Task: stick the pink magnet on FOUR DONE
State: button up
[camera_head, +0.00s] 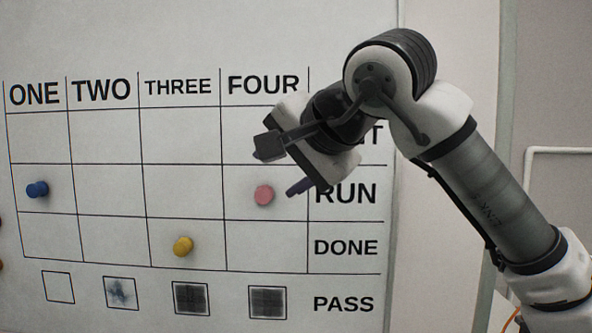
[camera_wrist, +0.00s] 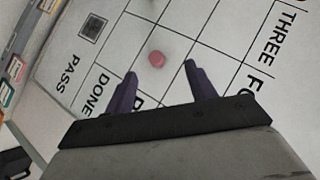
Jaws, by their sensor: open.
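The pink magnet (camera_head: 263,195) is on the whiteboard, in the FOUR column and RUN row. The FOUR DONE cell (camera_head: 265,256), directly below it, is empty. My gripper (camera_head: 282,167) is open and empty, just up and right of the magnet in the head view. In the wrist view the pink magnet (camera_wrist: 156,59) shows just beyond the two purple fingertips of my gripper (camera_wrist: 160,69), roughly between them and not touching either. My gripper and arm hide part of the top row and its label.
A blue magnet (camera_head: 37,189) is in ONE RUN and a yellow magnet (camera_head: 183,246) in THREE DONE. A PASS row of small squares (camera_head: 190,298) runs below the grid. Partly cut-off magnets show at the left picture edge. The other visible cells are clear.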

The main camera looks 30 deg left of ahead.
aim_at(264, 194)
jog(key=shift+t+h, duration=0.5)
jog(key=shift+t, duration=0.1)
jog(key=x, duration=0.4)
jog(key=w+p+x, duration=0.1)
jog(key=x, duration=0.8)
jog(key=shift+w+d+r, duration=0.15)
jog(key=shift+w+d, duration=0.15)
jog(key=shift+w, duration=0.05)
jog(key=shift+c, duration=0.4)
jog(key=c, duration=0.9)
jog(key=shift+c, duration=0.3)
jog(key=shift+s+d, duration=0.15)
jog(key=shift+s, duration=0.05)
jog(key=shift+s+d+b, duration=0.15)
jog(key=shift+s+d, duration=0.15)
jog(key=shift+s, duration=0.25)
jog(key=shift+s+d+b, duration=0.15)
jog(key=shift+s+d, duration=0.2)
jog(key=shift+s, duration=0.25)
jog(key=shift+s+d+b, duration=0.2)
jog(key=shift+s+d, duration=0.35)
jog(key=shift+s, duration=0.3)
jog(key=shift+s+d+b, duration=0.25)
jog(key=shift+s+d, duration=0.25)
jog(key=shift+s, duration=0.35)
jog(key=shift+s+d+b, duration=0.2)
jog(key=shift+s+d, duration=0.35)
jog(key=shift+s, duration=0.3)
